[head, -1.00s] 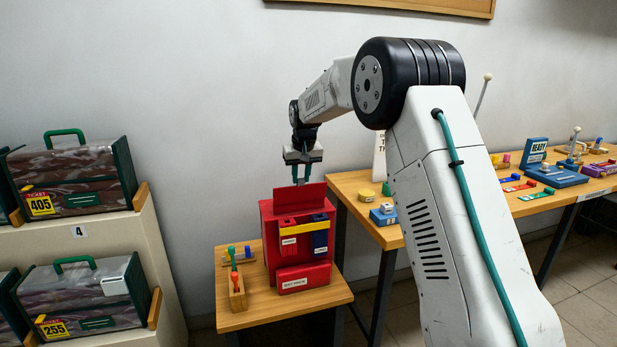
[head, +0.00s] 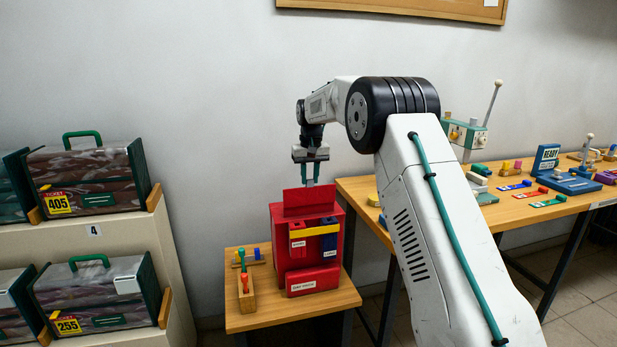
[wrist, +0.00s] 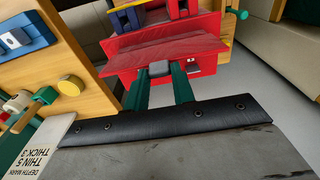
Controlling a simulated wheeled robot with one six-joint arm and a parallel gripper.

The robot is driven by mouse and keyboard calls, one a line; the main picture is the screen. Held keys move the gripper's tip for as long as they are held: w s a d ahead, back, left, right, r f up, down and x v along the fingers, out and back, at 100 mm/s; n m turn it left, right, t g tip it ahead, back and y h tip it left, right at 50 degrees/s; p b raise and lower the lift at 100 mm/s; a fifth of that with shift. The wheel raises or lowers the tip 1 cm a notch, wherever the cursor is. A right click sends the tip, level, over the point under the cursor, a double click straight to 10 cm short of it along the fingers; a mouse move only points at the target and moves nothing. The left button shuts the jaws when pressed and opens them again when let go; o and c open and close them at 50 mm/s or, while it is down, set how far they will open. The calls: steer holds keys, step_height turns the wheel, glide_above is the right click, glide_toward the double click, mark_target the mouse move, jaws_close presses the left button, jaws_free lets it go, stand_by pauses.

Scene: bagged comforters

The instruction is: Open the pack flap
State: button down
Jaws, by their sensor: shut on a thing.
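The red pack (head: 306,265) stands on a small wooden table. Its red flap (head: 308,203) stands raised above the top of the pack, tilted rather than lying flat. My gripper (head: 310,181) is at the flap's upper edge, above the pack. In the wrist view, my gripper's green fingers (wrist: 159,72) are shut on a grey tab (wrist: 160,68) at the edge of the red flap (wrist: 165,45). A yellow strip (head: 308,230) crosses the pack's front, above red and blue pouches.
A wooden holder with green- and red-topped pegs (head: 245,290) stands left of the pack on the small table (head: 335,300). A longer table (head: 520,215) with coloured blocks and a lever is at right. Bagged comforters (head: 90,180) sit on shelves at left.

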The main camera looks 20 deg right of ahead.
steer(key=c, duration=1.2)
jaws_free()
steer(key=shift+o, duration=0.2)
steer(key=r, duration=0.7)
steer(key=shift+s+r, duration=0.3)
steer(key=shift+r, duration=0.05)
steer(key=shift+f, duration=0.35)
steer(key=s+a, duration=0.4)
steer(key=s, duration=1.4)
steer(key=s+a+f+n, duration=0.1)
steer(key=s+a, duration=0.2)
steer(key=s, duration=1.6)
steer(key=s+a, duration=0.4)
steer(key=s, duration=1.4)
steer(key=shift+s+a+f+n, duration=0.3)
steer(key=shift+s+f+n, duration=0.05)
steer(key=shift+f+n, duration=0.05)
